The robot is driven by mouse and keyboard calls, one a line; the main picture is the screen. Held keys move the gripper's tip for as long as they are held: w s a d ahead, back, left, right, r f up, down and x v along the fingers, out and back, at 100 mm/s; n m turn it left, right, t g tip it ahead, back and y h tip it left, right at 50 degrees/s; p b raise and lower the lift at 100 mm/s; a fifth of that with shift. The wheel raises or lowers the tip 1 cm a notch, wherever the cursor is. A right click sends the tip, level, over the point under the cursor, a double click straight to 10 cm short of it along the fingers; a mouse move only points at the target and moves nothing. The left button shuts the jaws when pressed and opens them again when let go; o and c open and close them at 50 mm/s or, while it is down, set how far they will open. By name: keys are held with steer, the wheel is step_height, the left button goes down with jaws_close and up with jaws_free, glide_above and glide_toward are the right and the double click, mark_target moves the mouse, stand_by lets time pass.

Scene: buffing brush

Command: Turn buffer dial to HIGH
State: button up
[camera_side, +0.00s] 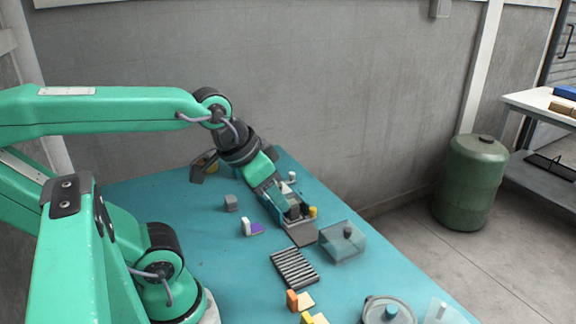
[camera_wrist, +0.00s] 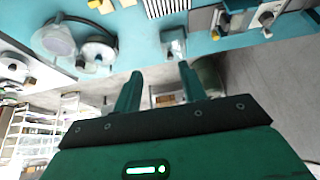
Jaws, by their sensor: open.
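My gripper (camera_side: 293,212) points down and to the right over the teal table in the side view. In the wrist view its two fingers (camera_wrist: 158,72) stand apart with nothing between them. A grey block-like unit (camera_side: 301,234) sits by the fingertips in the side view; whether they touch it I cannot tell. A clear box with a dark knob (camera_side: 343,243) is just right of it and shows beyond the fingers in the wrist view (camera_wrist: 173,43). A round unit with a teal top (camera_side: 389,312) is at the front edge. No dial marking is readable.
A dark ribbed plate (camera_side: 294,268) lies in front of my gripper. Orange and yellow blocks (camera_side: 293,300) stand nearer the front. A green drum (camera_side: 471,182) stands on the floor beyond.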

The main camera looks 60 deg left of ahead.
steer(key=shift+o, duration=1.2)
steer(key=w+a+n+g+y, duration=0.1)
steer(key=w+a+n+g, duration=0.2)
steer(key=w+a+n, duration=0.75)
steer(key=w+a+f+n+g, duration=0.1)
steer(key=w+a+f, duration=0.1)
steer(key=a+f, duration=0.2)
steer(key=w+a+f+n, duration=0.2)
steer(key=a+f, duration=0.2)
steer(key=a, duration=0.5)
steer(key=w+a+f+n+g+h, duration=0.1)
steer(key=a+f, duration=0.3)
steer(key=a, duration=0.3)
steer(key=shift+w+a+f+n+g, duration=0.1)
steer(key=shift+w+a+n+g, duration=0.2)
steer(key=shift+w+n, duration=0.1)
steer(key=shift+a+f, duration=0.25)
